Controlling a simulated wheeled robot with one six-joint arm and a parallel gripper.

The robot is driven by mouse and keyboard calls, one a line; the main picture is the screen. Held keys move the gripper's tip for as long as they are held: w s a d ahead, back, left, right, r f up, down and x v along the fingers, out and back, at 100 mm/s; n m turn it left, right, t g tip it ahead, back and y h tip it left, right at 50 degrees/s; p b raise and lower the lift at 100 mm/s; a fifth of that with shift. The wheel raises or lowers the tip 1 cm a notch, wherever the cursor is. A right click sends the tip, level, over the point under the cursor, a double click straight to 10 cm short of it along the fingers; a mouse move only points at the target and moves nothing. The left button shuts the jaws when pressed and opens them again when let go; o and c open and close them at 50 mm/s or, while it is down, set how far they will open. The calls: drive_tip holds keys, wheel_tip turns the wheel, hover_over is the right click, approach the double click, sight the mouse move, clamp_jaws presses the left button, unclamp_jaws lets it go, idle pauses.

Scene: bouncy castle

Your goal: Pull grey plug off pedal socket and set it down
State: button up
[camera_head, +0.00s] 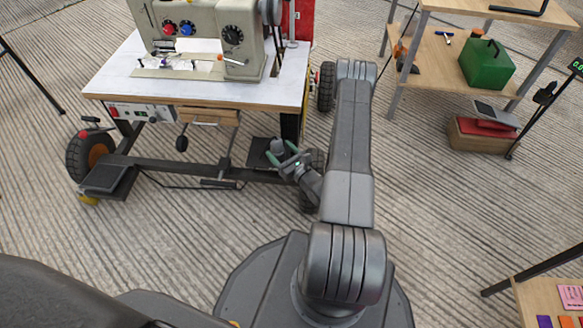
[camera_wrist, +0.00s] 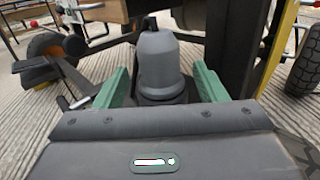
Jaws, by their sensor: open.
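The grey plug (camera_wrist: 160,62) stands upright in the wrist view, a rounded grey body with a small dark tip on top. It sits on a dark base, probably the pedal socket (camera_wrist: 163,97), which is mostly hidden behind my gripper. The plug also shows small in the head view (camera_head: 277,146), above a dark plate (camera_head: 258,152) under the sewing table. My gripper (camera_wrist: 157,85) is open, with one green finger on each side of the plug. I cannot tell whether either finger touches it. In the head view my gripper (camera_head: 282,155) reaches low under the table's right end.
The sewing table (camera_head: 112,75) carries a large sewing machine (camera_head: 236,40). Its dark frame rail (camera_head: 190,167) and wheels surround the low space. A dark upright (camera_wrist: 237,45) stands close right of the plug. The ribbed floor in front is clear. A wooden shelf (camera_head: 440,60) stands at right.

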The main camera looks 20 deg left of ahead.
drive_tip(key=shift+b+x, duration=0.4)
drive_tip(key=shift+x, duration=1.9)
drive_tip(key=c, duration=1.1)
